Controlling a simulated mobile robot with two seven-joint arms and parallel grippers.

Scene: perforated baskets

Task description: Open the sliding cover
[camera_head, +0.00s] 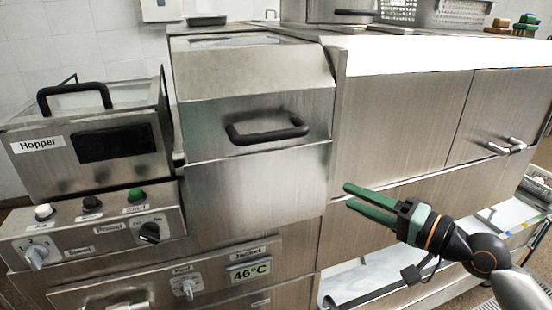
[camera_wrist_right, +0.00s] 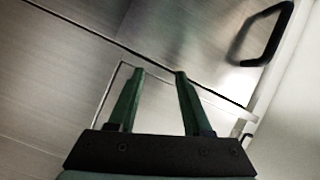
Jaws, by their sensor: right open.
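The sliding cover (camera_head: 250,80) is a brushed-metal front with a sloped upper part, in the middle of the head view, and looks closed. Its black bar handle (camera_head: 267,131) is on the lower part of the cover. The handle also shows at the upper right of the right wrist view (camera_wrist_right: 266,34). My right gripper (camera_head: 348,196) is open and empty, below and to the right of the handle and apart from it. In the right wrist view its two green fingers (camera_wrist_right: 160,73) stand apart with nothing between them. My left gripper is not in view.
A hopper box (camera_head: 83,145) with a black handle stands left of the cover, above a panel of knobs and buttons (camera_head: 95,222). A temperature display (camera_head: 249,272) is below. Metal cabinets (camera_head: 405,115) extend right, with perforated baskets (camera_head: 460,12) on top. An open shelf (camera_head: 365,283) lies below my right gripper.

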